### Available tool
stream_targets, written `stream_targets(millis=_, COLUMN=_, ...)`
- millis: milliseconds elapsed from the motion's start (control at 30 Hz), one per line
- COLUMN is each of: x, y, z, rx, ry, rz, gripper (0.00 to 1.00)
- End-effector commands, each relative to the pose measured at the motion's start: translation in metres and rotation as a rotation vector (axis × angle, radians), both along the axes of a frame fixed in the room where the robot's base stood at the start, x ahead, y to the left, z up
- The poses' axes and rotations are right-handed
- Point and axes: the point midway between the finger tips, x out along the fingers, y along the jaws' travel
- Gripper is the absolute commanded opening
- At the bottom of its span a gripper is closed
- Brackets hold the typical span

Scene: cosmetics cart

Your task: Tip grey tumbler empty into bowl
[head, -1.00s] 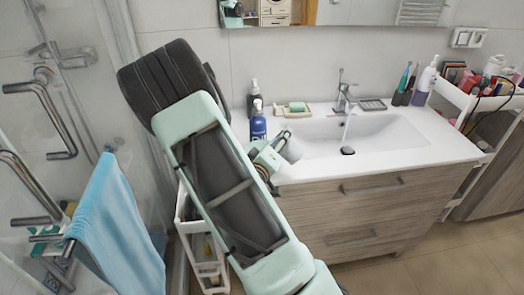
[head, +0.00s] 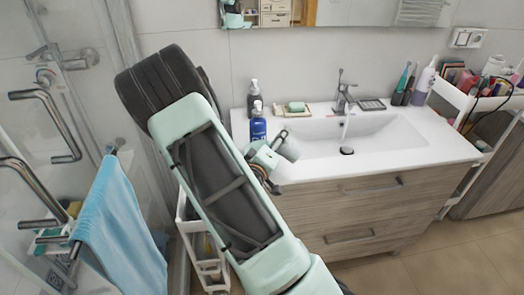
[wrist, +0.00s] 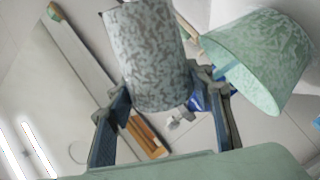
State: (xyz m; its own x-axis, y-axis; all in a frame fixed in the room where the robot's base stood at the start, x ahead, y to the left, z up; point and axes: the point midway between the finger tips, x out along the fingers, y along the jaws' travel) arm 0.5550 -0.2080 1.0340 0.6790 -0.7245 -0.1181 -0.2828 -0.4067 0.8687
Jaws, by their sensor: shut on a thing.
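The grey speckled tumbler (wrist: 148,60) is between the two fingers of my gripper (wrist: 165,112) in the wrist view, shut on its sides. In the head view the tumbler (head: 290,148) leans to the right at the left front edge of the white washbasin (head: 405,137), beside my gripper (head: 266,160). Its inside and any contents are hidden. A green speckled tapered vessel (wrist: 262,62) with a stick-like thing at its mouth shows at the right of the wrist view; I cannot tell whether it is a bowl or a cup.
A blue bottle (head: 258,126) and a dark pump bottle (head: 253,97) stand left of the basin, near a green soap (head: 297,106). Water runs from the tap (head: 342,93). Toothbrushes and bottles crowd the right end. A blue towel (head: 122,225) hangs left.

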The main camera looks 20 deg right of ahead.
Motion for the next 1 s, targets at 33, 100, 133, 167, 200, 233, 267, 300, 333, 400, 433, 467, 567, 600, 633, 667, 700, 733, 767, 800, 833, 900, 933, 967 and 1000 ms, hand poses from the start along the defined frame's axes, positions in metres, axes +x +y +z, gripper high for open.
stream_targets(millis=33, x=0.0005, y=0.0002, z=0.0016, rx=-0.004, ry=0.003, rz=0.0, gripper=0.23)
stream_targets(millis=100, x=0.0007, y=0.0004, z=0.0019, rx=-0.009, ry=0.009, rz=0.0, gripper=0.23)
stream_targets(millis=133, x=0.0007, y=0.0005, z=0.002, rx=-0.012, ry=0.012, rz=0.001, gripper=0.23)
stream_targets(millis=167, x=0.0008, y=0.0005, z=0.002, rx=-0.014, ry=0.015, rz=0.0, gripper=0.23)
stream_targets(millis=200, x=0.0009, y=0.0007, z=0.0021, rx=-0.018, ry=0.019, rz=0.001, gripper=0.23)
stream_targets(millis=233, x=0.001, y=0.0007, z=0.0022, rx=-0.02, ry=0.022, rz=0.0, gripper=0.23)
stream_targets(millis=267, x=0.0011, y=0.0008, z=0.0022, rx=-0.022, ry=0.025, rz=0.001, gripper=0.23)
stream_targets(millis=300, x=0.0012, y=0.0008, z=0.0024, rx=-0.025, ry=0.029, rz=0.001, gripper=0.23)
stream_targets(millis=333, x=0.0012, y=0.0008, z=0.0024, rx=-0.027, ry=0.031, rz=0.001, gripper=0.23)
stream_targets(millis=400, x=0.0014, y=0.001, z=0.0025, rx=-0.033, ry=0.037, rz=0.001, gripper=0.23)
stream_targets(millis=433, x=0.0014, y=0.001, z=0.0027, rx=-0.035, ry=0.04, rz=0.001, gripper=0.23)
stream_targets(millis=467, x=0.0015, y=0.0011, z=0.0028, rx=-0.038, ry=0.043, rz=0.001, gripper=0.23)
stream_targets(millis=567, x=0.0018, y=0.0013, z=0.0031, rx=-0.045, ry=0.053, rz=0.001, gripper=0.23)
stream_targets(millis=600, x=0.0018, y=0.0013, z=0.0033, rx=-0.048, ry=0.056, rz=0.0, gripper=0.23)
stream_targets(millis=633, x=0.0018, y=0.0013, z=0.0034, rx=-0.05, ry=0.059, rz=0.0, gripper=0.23)
stream_targets(millis=667, x=0.0018, y=0.0014, z=0.0035, rx=-0.053, ry=0.061, rz=0.0, gripper=0.23)
stream_targets(millis=700, x=0.0019, y=0.0015, z=0.0036, rx=-0.056, ry=0.065, rz=0.0, gripper=0.23)
stream_targets(millis=733, x=0.002, y=0.0016, z=0.0037, rx=-0.059, ry=0.068, rz=0.0, gripper=0.23)
stream_targets(millis=767, x=0.0021, y=0.0016, z=0.0037, rx=-0.06, ry=0.07, rz=-0.001, gripper=0.23)
stream_targets(millis=800, x=0.0021, y=0.0018, z=0.0038, rx=-0.064, ry=0.075, rz=0.001, gripper=0.23)
stream_targets(millis=833, x=0.0022, y=0.0019, z=0.0039, rx=-0.066, ry=0.078, rz=0.0, gripper=0.23)
stream_targets(millis=900, x=0.0024, y=0.002, z=0.0041, rx=-0.071, ry=0.084, rz=0.0, gripper=0.23)
stream_targets(millis=933, x=0.0025, y=0.002, z=0.0042, rx=-0.073, ry=0.087, rz=0.001, gripper=0.23)
stream_targets(millis=967, x=0.0026, y=0.0021, z=0.0041, rx=-0.075, ry=0.09, rz=0.0, gripper=0.23)
stream_targets(millis=1000, x=0.0027, y=0.0022, z=0.0042, rx=-0.079, ry=0.093, rz=0.001, gripper=0.23)
